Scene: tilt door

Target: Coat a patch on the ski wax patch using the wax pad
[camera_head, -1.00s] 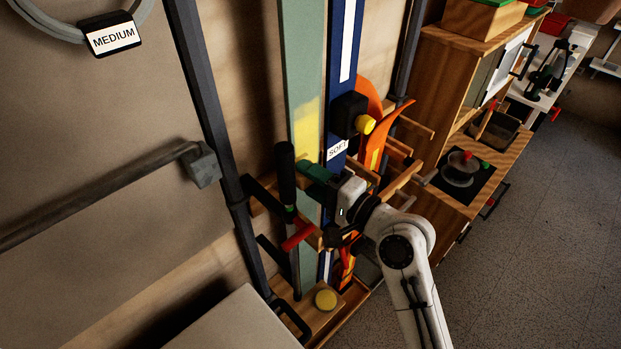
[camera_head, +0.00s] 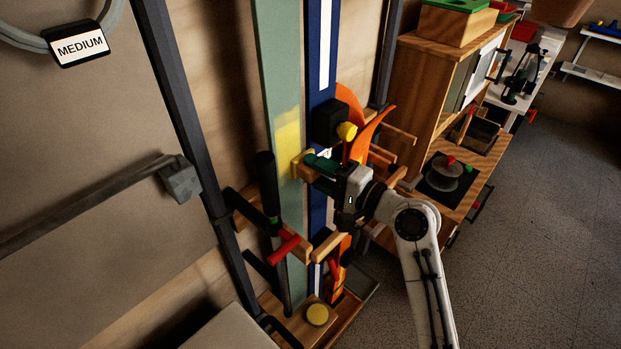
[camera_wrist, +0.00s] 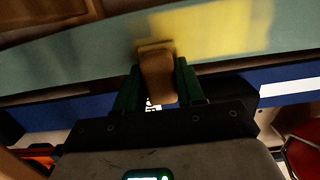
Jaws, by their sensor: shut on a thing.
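The green ski (camera_head: 266,60) stands upright against the wall, with a yellow coated patch (camera_head: 288,135) on its face. The wax pad (camera_head: 302,165), a small tan block, is at the ski face by the lower part of the yellow. My gripper (camera_head: 318,166), with green fingers, is shut on the pad. In the wrist view the pad (camera_wrist: 157,70) sits between the fingers, its broad end at the ski (camera_wrist: 80,62), beside one end of the yellow (camera_wrist: 218,28). It looks touching, but its contact face is hidden.
Below are wooden pegs, a red-handled tool (camera_head: 284,248) and a yellow disc (camera_head: 317,314) on the wooden base. Orange pieces (camera_head: 366,130) are right of the skis.

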